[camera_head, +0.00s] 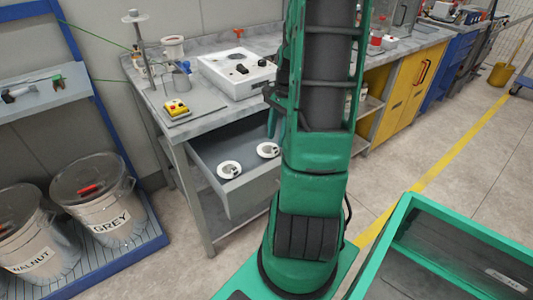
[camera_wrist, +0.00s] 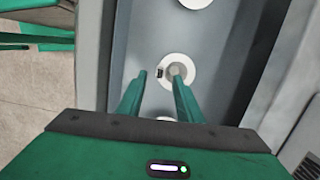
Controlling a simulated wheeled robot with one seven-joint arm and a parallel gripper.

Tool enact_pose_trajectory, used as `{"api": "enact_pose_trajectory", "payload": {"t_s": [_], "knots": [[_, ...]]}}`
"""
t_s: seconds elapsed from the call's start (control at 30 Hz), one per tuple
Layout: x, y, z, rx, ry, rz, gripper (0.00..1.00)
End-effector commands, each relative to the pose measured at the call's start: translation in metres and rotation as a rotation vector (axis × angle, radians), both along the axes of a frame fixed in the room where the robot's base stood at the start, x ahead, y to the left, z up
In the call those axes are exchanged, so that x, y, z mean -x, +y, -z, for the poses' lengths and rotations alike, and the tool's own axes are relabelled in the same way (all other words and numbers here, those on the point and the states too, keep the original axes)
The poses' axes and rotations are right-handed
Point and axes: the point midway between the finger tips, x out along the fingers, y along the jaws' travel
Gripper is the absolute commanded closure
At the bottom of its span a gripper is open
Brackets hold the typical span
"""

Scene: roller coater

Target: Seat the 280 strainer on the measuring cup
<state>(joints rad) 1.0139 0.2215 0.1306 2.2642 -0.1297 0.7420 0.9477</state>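White round strainers lie in the open grey drawer; one (camera_head: 229,169) is near its front and another (camera_head: 267,150) is farther right. The wrist view shows one strainer (camera_wrist: 164,83) below my fingertips and parts of two others, one (camera_wrist: 195,3) at the top edge. Their numbers are too small to read. My gripper (camera_wrist: 160,73) is open and empty over the drawer, its right fingertip overlapping the middle strainer in the picture. I cannot tell whether it touches.
A white machine (camera_head: 236,74) and a yellow control box (camera_head: 176,108) stand on the bench (camera_head: 207,118) above the drawer (camera_head: 236,194). The drawer walls stand close around the strainers.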

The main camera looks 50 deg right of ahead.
Motion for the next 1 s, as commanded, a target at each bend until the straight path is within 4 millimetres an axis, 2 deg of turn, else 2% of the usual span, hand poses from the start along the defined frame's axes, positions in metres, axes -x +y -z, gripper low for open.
{"api": "enact_pose_trajectory", "payload": {"t_s": [0.2,0.3,0.6,0.63,0.77,1.0], "knots": [[-0.001,0.003,0.031,-0.005,0.003,-0.001,0.67],[-0.002,0.004,0.041,-0.003,0.001,-0.001,0.67],[-0.002,0.005,0.046,0.000,0.001,-0.001,0.67],[-0.002,0.005,0.046,0.000,0.001,-0.001,0.70],[-0.002,0.005,0.046,0.000,0.001,-0.001,1.00],[-0.002,0.005,0.046,0.000,0.001,-0.001,1.00]]}}
